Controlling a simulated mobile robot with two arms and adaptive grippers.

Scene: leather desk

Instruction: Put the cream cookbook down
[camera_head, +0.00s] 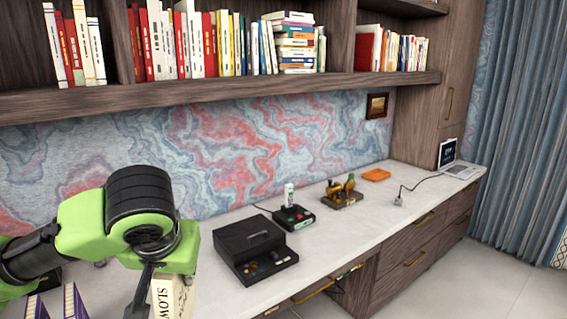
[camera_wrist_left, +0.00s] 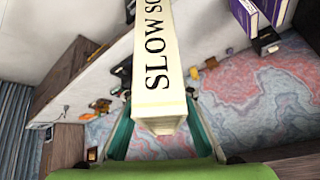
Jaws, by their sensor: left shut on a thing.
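The cream cookbook (camera_head: 172,297) shows near the bottom edge of the head view, with black letters reading "SLOW" on its spine. Its lower part is cut off there. In the left wrist view the cookbook (camera_wrist_left: 158,62) stretches from the top edge to the middle, between the fingers. My left gripper (camera_head: 158,284) is shut on it. The pale desk top (camera_head: 330,238) shows beside the book; I cannot tell whether the book touches it. My right gripper is not in view.
Purple books (camera_head: 74,302) stand at the lower left, close to the cookbook. A black device (camera_head: 255,252) is to the right on the desk, with a smaller black-and-green device (camera_head: 293,217) behind it. A full bookshelf (camera_head: 220,92) hangs above.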

